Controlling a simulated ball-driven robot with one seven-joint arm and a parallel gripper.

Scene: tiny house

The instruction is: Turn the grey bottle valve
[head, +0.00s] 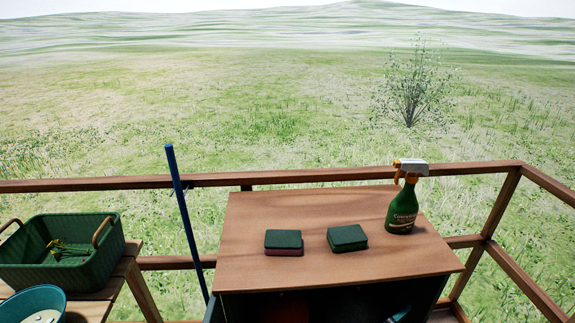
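No grey bottle valve can be made out in the head view. The only bottle in plain sight is a green spray bottle (403,209) with an orange and white trigger head, upright at the right back of the wooden cabinet top (345,268). The cabinet's open front below the top is dark, and its contents are mostly hidden. A reddish shape (287,308) and a pale bluish shape (400,314) show faintly inside, too dim to name. My gripper is not in view.
Two green sponges, one left (284,242) and one right (347,238), lie on the cabinet top. A blue pole (185,220) leans at its left. A green basket (62,262) and a teal bowl (32,304) sit on a slatted bench. Wooden railing (300,176) closes the back and right.

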